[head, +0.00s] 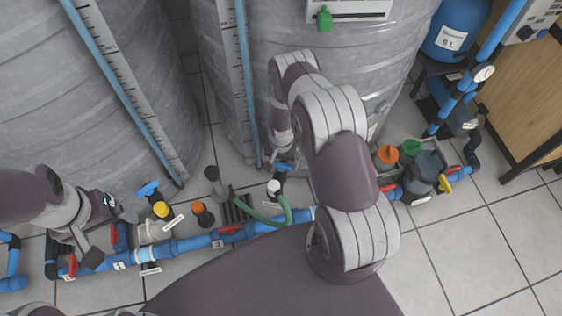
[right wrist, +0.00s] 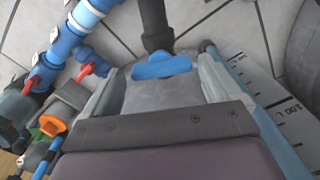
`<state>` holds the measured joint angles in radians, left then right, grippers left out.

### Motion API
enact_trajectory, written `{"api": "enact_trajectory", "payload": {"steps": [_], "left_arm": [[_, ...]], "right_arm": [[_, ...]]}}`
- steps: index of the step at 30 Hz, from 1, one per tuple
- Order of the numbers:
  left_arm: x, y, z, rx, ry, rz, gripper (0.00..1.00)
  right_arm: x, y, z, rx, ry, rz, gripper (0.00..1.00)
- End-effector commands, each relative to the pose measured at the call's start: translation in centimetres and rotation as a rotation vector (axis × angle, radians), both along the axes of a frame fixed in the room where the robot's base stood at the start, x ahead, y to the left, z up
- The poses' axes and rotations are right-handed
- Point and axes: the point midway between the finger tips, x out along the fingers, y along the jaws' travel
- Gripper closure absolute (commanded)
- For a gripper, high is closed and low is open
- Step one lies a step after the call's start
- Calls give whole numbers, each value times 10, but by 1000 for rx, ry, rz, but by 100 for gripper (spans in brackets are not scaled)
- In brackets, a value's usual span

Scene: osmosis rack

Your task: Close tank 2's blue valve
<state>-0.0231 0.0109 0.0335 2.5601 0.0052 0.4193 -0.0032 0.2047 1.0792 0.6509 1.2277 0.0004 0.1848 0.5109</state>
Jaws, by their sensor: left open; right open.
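A blue valve handle (right wrist: 162,66) sits on a dark vertical pipe in the right wrist view. It lies between the fingertips of my right gripper (right wrist: 163,78), which is open around it; I cannot tell if a finger touches it. In the head view this blue handle (head: 283,168) is partly hidden by my right gripper (head: 282,153), at the foot of the middle tank (head: 335,75). Another blue handle (head: 148,189) stands near the left tank (head: 75,100). My left gripper (head: 102,232) is open over the pipes at the lower left. No tank number is legible.
A blue pipe (head: 190,243) with red handles runs along the floor. A green hose (head: 262,219) curves beside the right arm. Orange and green knobs (head: 388,154) stand right of my arm. A level scale (right wrist: 270,90) is close to the right gripper. Tiled floor at lower right is clear.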

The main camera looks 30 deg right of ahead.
Motion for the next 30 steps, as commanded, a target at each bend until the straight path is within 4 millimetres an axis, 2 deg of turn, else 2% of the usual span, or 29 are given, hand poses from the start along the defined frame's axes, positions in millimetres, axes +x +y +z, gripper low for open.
{"api": "enact_trajectory", "payload": {"steps": [1,6,9,12,30], "left_arm": [[0,0,14,0,0,0,0],[0,0,35,0,-1,0,0],[0,0,43,0,-1,0,0],[0,0,46,0,0,0,0],[0,0,47,0,0,0,0]], "right_arm": [[1,0,22,0,-4,0,8],[1,0,69,-1,-2,0,8],[1,0,89,0,-4,-1,8],[1,0,102,0,-4,-1,8],[1,0,106,0,-1,-1,8]]}}
